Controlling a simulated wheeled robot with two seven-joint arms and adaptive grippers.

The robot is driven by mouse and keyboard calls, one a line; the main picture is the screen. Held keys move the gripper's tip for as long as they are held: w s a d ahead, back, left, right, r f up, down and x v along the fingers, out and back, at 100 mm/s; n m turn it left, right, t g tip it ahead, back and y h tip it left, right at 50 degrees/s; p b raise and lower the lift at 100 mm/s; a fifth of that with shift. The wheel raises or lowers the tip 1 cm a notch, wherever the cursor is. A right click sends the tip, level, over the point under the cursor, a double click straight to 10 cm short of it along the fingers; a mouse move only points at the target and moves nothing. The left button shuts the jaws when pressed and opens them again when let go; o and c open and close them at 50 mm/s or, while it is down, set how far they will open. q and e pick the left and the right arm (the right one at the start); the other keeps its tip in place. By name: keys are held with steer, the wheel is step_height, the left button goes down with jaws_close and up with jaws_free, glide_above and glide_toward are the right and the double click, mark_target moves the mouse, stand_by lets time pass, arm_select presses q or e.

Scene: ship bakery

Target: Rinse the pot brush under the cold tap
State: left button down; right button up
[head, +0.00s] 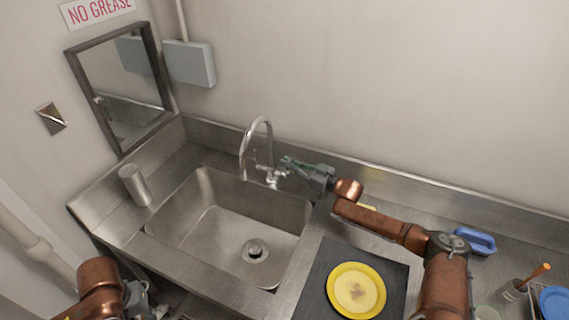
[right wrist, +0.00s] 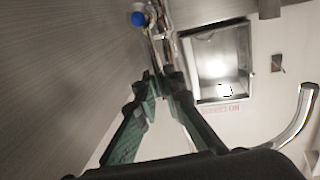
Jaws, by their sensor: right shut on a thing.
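The steel tap (head: 262,135) arches over the far edge of the sink (head: 225,222). My right gripper (head: 286,161) is at the right side of the tap, its green fingers (right wrist: 162,86) shut on a small metal part, seemingly a tap handle. A blue round cap (right wrist: 137,19) shows just beyond the fingertips in the right wrist view. I see no water from the spout. I cannot surely pick out the pot brush; a blue handled block (head: 475,241) and an orange-handled tool (head: 540,269) stand at the right. My left gripper (head: 142,300) is low at the left, its fingers unclear.
A metal cup (head: 135,185) stands on the counter left of the sink. A yellow plate (head: 333,283) lies on a dark mat (head: 311,285) right of the sink. A mirror (head: 110,90) hangs on the left wall. The sink basin is empty.

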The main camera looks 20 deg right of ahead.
jaws_close()
steer(key=shift+s+a+f+n+t+p, duration=0.15)
steer(key=shift+s+a+n+p, duration=0.15)
steer(key=shift+n, duration=0.55)
steer(key=shift+s+a+r+n+t+p, duration=0.15)
steer(key=shift+s+a+n, duration=0.2)
steer(key=shift+n, duration=0.5)
steer(key=shift+f, duration=0.1)
steer(key=o, duration=0.7)
jaws_free()
steer(key=shift+c, duration=0.2)
steer(key=v, duration=0.7)
steer(key=shift+s, duration=0.15)
steer(key=shift+d+f, duration=0.1)
steer(key=shift+d, duration=0.05)
